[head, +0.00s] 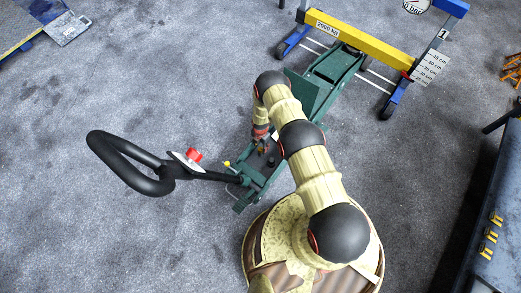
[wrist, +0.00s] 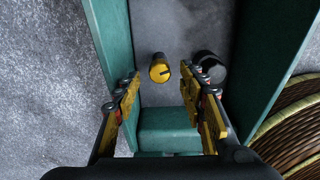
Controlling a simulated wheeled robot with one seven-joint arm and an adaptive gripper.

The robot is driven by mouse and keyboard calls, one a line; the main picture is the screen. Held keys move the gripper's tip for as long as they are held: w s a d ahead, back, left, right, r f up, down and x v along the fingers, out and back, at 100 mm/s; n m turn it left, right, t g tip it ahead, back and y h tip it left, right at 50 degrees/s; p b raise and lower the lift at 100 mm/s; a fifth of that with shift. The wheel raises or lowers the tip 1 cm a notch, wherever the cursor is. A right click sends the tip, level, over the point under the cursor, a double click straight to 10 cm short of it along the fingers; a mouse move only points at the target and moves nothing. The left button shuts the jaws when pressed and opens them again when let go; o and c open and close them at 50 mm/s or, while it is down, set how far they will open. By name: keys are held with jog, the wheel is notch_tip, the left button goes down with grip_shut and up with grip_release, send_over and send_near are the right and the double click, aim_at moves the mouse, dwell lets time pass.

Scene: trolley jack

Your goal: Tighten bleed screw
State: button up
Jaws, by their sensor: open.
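The green trolley jack (head: 255,180) stands on the grey floor, with its long black handle (head: 135,165) reaching left. In the wrist view, a yellow slotted screw head (wrist: 159,69), which looks like the bleed screw, sits between the jack's green side plates (wrist: 112,45). My gripper (wrist: 163,85) is open, with one finger on each side of the screw in the picture. Its fingertips show no contact with it, and I cannot tell the height gap. In the head view my gripper (head: 261,146) is over the jack body, and the screw there cannot be made out.
A black round part (wrist: 210,66) is beside the screw, partly behind the right finger. A green crossbar (wrist: 168,135) lies below. A yellow beam (head: 360,40) on blue legs stands over the jack's far end.

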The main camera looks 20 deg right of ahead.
aim_at(261, 149)
jog(key=shift+f+b, duration=0.5)
jog(key=shift+f, duration=1.1)
jog(key=shift+c, duration=0.5)
grip_shut()
